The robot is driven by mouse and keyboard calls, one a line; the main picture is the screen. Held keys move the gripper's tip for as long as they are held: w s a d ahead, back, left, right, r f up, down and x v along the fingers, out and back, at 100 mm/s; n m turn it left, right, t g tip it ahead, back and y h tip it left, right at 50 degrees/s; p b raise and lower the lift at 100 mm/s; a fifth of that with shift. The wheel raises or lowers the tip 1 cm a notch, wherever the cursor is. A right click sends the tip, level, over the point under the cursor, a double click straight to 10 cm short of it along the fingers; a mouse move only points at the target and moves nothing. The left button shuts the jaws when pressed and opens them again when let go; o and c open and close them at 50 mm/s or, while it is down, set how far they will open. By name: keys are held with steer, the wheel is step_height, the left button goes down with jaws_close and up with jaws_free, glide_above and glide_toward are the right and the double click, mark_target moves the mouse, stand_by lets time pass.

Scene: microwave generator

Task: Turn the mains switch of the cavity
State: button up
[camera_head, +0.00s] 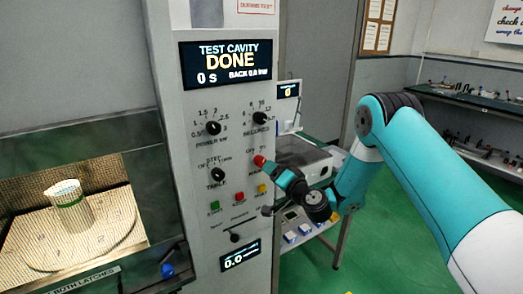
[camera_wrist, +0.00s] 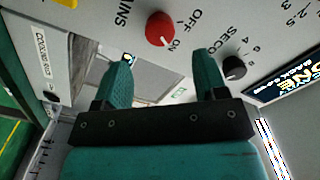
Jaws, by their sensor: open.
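The mains switch is a red round knob (camera_head: 259,160) on the light grey control panel of the cavity, with OFF and ON printed beside it. In the wrist view the red knob (camera_wrist: 159,28) lies just beyond my fingertips, and its pale mark seems to point towards ON. My gripper (camera_wrist: 165,63) is open, with its two teal fingers apart and nothing between them. In the head view my gripper (camera_head: 273,170) is close to the knob at its lower right. I cannot tell whether a finger touches it.
The black seconds knob (camera_wrist: 234,67) is close to one finger in the wrist view. A display (camera_head: 228,63) reads DONE. Black power (camera_head: 213,128) and table (camera_head: 217,175) knobs are to the left. A beaker (camera_head: 69,205) stands inside the cavity. A wheeled bench (camera_head: 303,160) is behind my arm.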

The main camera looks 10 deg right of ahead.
mark_target(262, 163)
steer(key=p+x, duration=0.3)
steer(key=x, duration=0.5)
steer(key=shift+p, duration=0.4)
steer(key=shift+f, duration=0.1)
steer(key=c, duration=0.9)
